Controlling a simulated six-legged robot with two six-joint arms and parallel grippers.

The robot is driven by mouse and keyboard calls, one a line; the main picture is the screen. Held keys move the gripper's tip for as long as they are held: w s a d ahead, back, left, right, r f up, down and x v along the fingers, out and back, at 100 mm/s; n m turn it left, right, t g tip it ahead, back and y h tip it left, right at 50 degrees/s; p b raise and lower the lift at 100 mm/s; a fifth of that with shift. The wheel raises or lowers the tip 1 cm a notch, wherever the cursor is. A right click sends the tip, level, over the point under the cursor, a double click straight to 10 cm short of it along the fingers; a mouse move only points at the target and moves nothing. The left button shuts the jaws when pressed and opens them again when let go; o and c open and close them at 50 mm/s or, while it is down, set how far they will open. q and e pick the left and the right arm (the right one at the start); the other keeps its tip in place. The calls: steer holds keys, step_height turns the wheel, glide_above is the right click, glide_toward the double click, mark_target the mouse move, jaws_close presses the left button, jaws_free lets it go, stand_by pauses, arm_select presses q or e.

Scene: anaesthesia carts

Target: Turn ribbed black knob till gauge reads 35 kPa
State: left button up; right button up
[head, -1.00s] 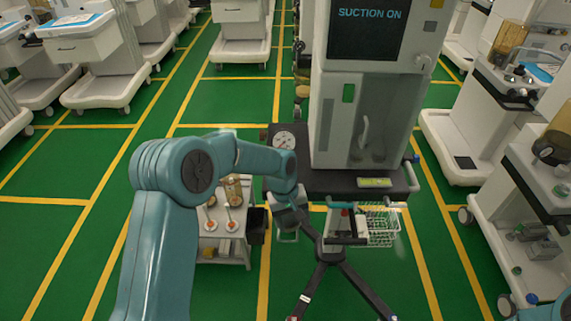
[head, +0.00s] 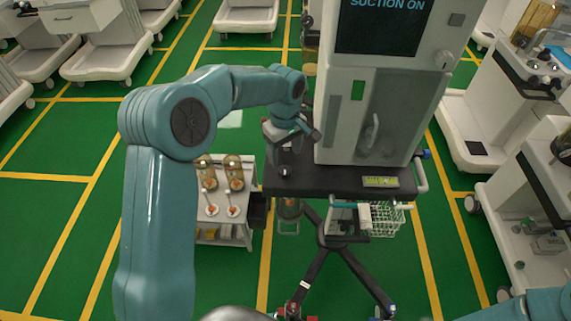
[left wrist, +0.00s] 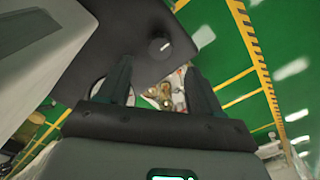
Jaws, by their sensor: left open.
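The black knob (left wrist: 160,47) with a pale cap stands on the dark top of the suction unit (left wrist: 135,30) in the left wrist view. In the head view the knob (head: 285,171) sits near the left end of the dark deck (head: 325,180). My left gripper (head: 287,146) is open above it. In the left wrist view my left gripper (left wrist: 157,70) shows two spread fingers, with the knob beyond their tips and nothing between them. A pale round edge, likely the gauge (left wrist: 98,90), is mostly hidden behind the left finger; its reading cannot be seen. My right gripper is not in view.
A tall white housing with a "SUCTION ON" screen (head: 384,25) rises behind the deck. A wire basket (head: 385,217) hangs below it. A small white trolley (head: 222,205) with jars stands to the left. More carts stand around on the green floor.

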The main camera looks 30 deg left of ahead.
mark_target(285, 170)
arm_select(q)
step_height(285, 170, down, 7)
steer(key=shift+r+p, duration=0.1)
steer(key=shift+p, duration=0.25)
steer(key=c, duration=1.1)
